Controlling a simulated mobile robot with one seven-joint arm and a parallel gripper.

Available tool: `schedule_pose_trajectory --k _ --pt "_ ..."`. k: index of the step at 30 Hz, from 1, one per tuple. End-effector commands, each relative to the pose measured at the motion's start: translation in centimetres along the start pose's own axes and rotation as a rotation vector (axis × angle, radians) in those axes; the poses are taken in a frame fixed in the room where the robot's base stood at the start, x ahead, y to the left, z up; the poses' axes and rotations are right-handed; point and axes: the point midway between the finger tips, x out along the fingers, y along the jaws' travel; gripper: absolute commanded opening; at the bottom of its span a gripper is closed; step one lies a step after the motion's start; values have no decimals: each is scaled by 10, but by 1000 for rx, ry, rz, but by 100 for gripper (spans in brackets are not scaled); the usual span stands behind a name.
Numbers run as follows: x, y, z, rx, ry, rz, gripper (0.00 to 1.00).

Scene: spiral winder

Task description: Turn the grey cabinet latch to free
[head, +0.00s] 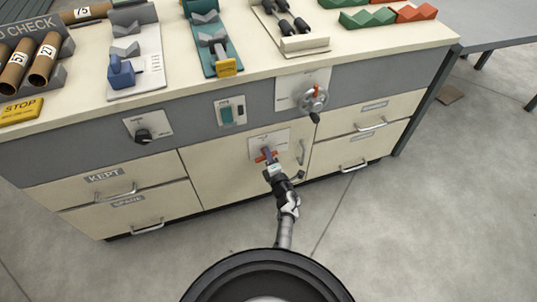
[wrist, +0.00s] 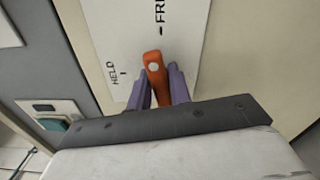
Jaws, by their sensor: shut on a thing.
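The cabinet latch shows an orange handle (wrist: 154,72) with a grey round pivot, not a grey one. It is mounted on a white plate (wrist: 185,30) on the cabinet door, marked HELD and FREE, each with a short tick. The handle's rounded end lies between the two ticks in the wrist view. My gripper (wrist: 159,90) has its purple fingers on either side of the handle and is shut on it. The handle's lower part is hidden by the gripper. In the head view my gripper (head: 269,158) is at the plate (head: 281,138), covering most of the latch.
A door pull (head: 300,152) is close right of the plate. Drawers with metal handles (head: 370,126) flank the door. The floor in front is clear.

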Motion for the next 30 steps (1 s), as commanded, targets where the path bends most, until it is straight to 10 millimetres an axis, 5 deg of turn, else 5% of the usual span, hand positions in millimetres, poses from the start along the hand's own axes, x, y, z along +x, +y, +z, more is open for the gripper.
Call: schedule_pose_trajectory --k 12,29,30 --pt "0 -2 0 196 0 0 0" --pt "0 -2 0 225 0 0 0" --pt "0 -2 0 224 0 0 22"
